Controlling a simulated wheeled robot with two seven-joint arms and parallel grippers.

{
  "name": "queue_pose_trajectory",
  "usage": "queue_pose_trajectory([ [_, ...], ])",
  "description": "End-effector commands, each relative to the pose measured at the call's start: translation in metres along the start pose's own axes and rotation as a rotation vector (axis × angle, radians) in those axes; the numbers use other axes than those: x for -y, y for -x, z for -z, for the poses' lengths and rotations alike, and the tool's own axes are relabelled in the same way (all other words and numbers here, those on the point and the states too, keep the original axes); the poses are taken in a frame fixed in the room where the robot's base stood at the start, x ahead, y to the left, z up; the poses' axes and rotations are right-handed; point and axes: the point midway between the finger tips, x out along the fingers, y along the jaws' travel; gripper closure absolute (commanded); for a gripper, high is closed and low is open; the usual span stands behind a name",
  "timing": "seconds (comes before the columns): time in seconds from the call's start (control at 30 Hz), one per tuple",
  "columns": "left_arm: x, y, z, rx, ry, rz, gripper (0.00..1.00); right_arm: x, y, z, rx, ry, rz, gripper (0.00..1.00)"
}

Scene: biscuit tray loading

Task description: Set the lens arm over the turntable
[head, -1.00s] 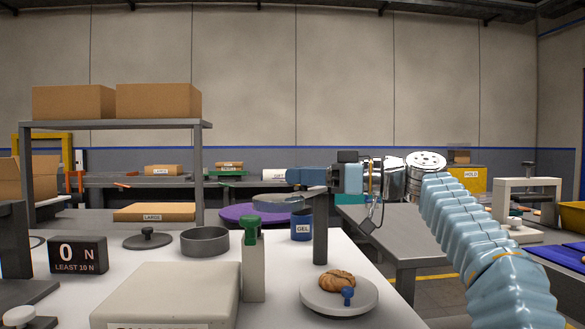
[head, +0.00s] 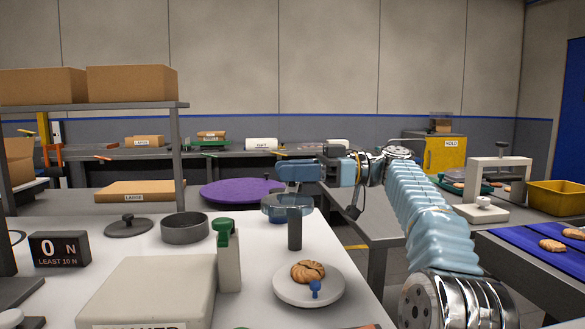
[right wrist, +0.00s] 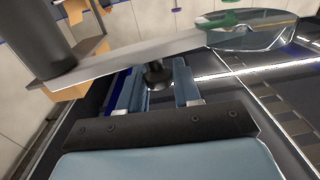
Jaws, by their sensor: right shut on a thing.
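The turntable (head: 283,296) is a pale round plate with a biscuit (head: 308,270) and a small blue knob (head: 315,286) on it. Behind it stands the lens arm's dark post (head: 295,230). The round clear lens (head: 270,210) overlaps the post top in the head view, not the turntable. My right gripper (head: 283,173) is just above the lens there. In the right wrist view its jaws (right wrist: 157,72) are shut on a dark knob under the lens arm's flat bar (right wrist: 125,63), with the lens (right wrist: 250,38) at the bar's right end. My left gripper is not in view.
A green-topped grey block (head: 229,265) and a pale box (head: 150,290) stand left of the turntable. A grey round dish (head: 185,229), a lid (head: 129,228) and a force display (head: 59,249) are farther left. A purple disc (head: 240,191) lies behind.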

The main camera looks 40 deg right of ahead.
Motion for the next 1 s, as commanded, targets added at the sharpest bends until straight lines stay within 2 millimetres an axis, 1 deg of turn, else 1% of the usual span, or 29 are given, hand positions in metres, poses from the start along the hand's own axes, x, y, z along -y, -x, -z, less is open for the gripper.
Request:
queue_pose_trajectory([
  [0.17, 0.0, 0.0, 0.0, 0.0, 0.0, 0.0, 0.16, 0.0, 0.0, 0.0, -0.001, 0.001, -0.001, 1.0],
  [0.2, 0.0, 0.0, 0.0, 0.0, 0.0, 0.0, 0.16, 0.0, 0.0, 0.0, -0.001, 0.001, -0.001, 0.66],
  [0.27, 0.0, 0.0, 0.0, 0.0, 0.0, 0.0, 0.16, 0.0, 0.0, 0.0, -0.001, 0.001, -0.001, 0.56],
  [0.3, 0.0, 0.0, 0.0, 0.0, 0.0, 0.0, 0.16, 0.0, 0.0, 0.0, -0.001, 0.0, -0.001, 0.5],
  [0.33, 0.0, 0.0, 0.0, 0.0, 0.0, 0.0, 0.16, 0.0, 0.0, 0.0, 0.0, 0.0, -0.001, 0.48],
  [0.57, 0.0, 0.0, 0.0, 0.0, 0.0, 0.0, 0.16, 0.0, 0.0, 0.0, 0.0, 0.0, -0.001, 0.48],
  [0.67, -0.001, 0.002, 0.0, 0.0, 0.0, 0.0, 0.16, 0.0, 0.0, 0.004, 0.0, 0.0, -0.001, 0.48],
  [0.77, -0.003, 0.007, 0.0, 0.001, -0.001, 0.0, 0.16, -0.001, 0.0, 0.018, 0.001, 0.002, -0.002, 0.48],
  [0.83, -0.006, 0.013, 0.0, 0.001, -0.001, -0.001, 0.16, -0.001, 0.0, 0.033, 0.001, 0.004, -0.003, 0.48],
  [0.87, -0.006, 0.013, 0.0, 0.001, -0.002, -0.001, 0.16, 0.002, 0.0, 0.038, 0.0, 0.005, -0.002, 0.48],
  [0.9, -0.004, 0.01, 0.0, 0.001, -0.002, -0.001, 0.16, 0.011, -0.002, 0.044, -0.001, 0.006, 0.001, 0.48],
  [1.0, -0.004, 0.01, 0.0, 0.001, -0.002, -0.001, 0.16, 0.029, -0.006, 0.066, -0.002, 0.007, 0.0, 0.48],
])
